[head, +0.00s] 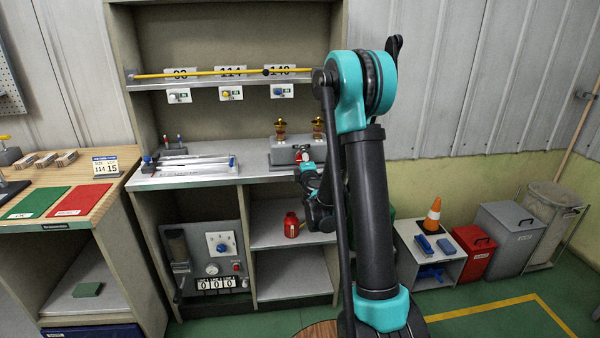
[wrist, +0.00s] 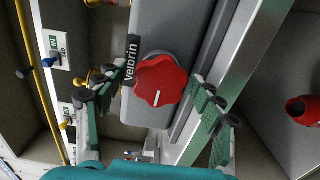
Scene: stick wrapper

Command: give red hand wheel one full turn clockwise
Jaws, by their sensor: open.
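The red hand wheel (wrist: 160,82) has a scalloped rim and a white line on its face. In the wrist view it sits on the front of a grey box (wrist: 158,28), and the line points toward the bottom of the picture. My gripper (wrist: 158,95) is open, with one green-padded finger on each side of the wheel. The fingers look apart from the wheel; the exact gap in depth is hard to tell. In the head view a small part of the wheel (head: 303,156) shows just above my gripper, which my arm partly hides.
A black label stands left of the wheel. A pale shelf edge (wrist: 235,70) runs close to the right finger. Brass fittings (head: 280,130) stand on top of the grey box. A red container (head: 291,225) is on the lower shelf. A yellow rod (head: 200,73) lies along the upper shelf.

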